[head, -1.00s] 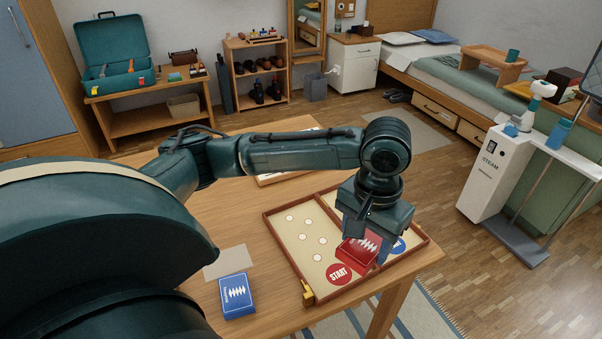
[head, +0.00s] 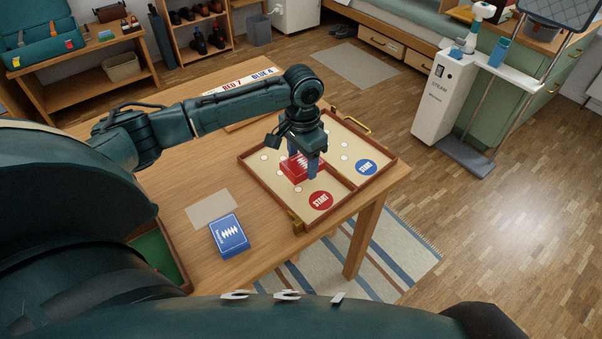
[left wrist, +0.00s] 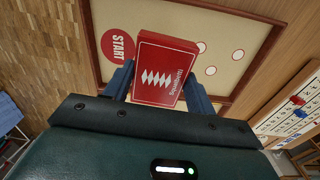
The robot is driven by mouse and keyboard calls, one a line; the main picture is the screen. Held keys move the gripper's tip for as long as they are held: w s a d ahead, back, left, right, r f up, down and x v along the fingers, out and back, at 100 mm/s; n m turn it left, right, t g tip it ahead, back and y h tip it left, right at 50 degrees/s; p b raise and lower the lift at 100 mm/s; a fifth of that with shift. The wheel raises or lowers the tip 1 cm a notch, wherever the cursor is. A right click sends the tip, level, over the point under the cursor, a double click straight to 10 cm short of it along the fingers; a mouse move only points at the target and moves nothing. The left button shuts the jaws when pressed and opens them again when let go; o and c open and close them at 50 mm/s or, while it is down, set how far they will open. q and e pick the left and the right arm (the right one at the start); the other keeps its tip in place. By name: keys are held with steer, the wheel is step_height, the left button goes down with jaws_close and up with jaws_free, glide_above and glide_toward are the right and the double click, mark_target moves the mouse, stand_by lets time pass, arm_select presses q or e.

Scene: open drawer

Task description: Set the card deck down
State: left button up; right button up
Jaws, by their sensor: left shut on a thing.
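My left gripper (head: 300,172) is shut on a red card deck (head: 291,164), held over the left part of a wood-framed game board (head: 243,160). In the left wrist view the red deck (left wrist: 165,72) sits between the two blue fingers, its face with white zigzags showing. The board's frame (left wrist: 97,60) lies beyond it. I cannot tell whether the deck touches the board. A blue card deck (head: 229,236) lies on the wooden table, left of the board. My right gripper is out of view.
A bare beige mat (head: 212,210) lies above the blue deck. A score board (head: 250,88) reading RED 7, BLUE 4 lies behind the game board. A green-lined box (head: 158,247) is at the left, partly hidden by my arm. Red START disc (head: 320,201) and blue START disc (head: 366,167) show uncovered.

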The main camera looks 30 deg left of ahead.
mark_target(302, 174)
arm_select(q)
steer(key=shift+f, duration=2.4)
steer(key=o, duration=1)
steer(key=shift+f, duration=0.15)
step_height(302, 174, up, 12)
steer(key=shift+r+p, duration=0.15)
steer(key=shift+p, duration=0.15)
